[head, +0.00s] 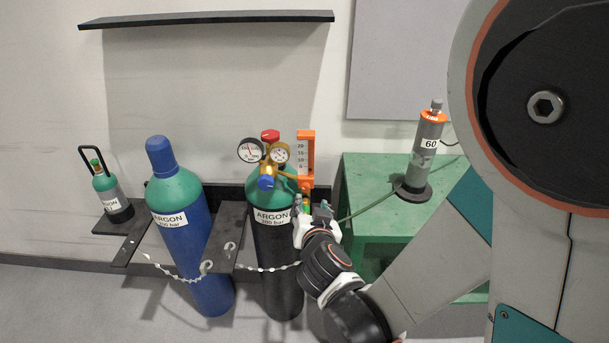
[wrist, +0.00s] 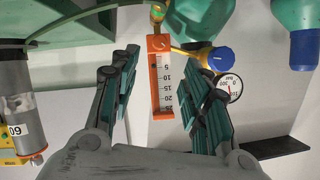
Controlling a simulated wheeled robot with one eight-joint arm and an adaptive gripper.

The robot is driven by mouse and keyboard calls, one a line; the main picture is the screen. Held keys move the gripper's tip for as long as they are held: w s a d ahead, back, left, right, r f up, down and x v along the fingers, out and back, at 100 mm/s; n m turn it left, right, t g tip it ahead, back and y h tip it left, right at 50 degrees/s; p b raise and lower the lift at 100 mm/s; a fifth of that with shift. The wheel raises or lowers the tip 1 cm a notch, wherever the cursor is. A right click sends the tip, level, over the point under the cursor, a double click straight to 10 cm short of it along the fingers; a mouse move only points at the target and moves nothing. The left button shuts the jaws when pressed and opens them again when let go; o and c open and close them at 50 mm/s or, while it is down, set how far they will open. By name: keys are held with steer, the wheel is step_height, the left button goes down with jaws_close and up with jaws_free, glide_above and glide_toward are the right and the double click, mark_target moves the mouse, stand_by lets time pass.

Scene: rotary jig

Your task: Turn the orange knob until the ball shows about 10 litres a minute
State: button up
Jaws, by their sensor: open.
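The orange flowmeter (head: 306,150) with a white scale stands upright at the right of the regulator on the black cylinder. In the wrist view the flowmeter (wrist: 161,103) appears upside down, its scale marked from 5 to 25. I cannot make out the ball. An orange part, seemingly the knob (head: 305,183), shows at the flowmeter's lower end in the head view; its shape is unclear. My gripper (head: 302,206) is just below it. In the wrist view my gripper (wrist: 158,68) is open, with a finger on either side of the flowmeter and visible gaps in the picture.
The regulator has two gauges (head: 250,150) and a blue knob (wrist: 221,59) close to my right finger. A green hose (head: 370,206) runs to a grey torch (head: 426,145) on the green cabinet (head: 365,170). A blue cylinder (head: 186,235) stands left, behind chains.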

mark_target(305, 189)
steer(key=b+x, duration=0.3)
steer(key=x, duration=0.9)
steer(key=shift+w+f, duration=0.15)
steer(key=shift+w, duration=0.15)
jaws_close()
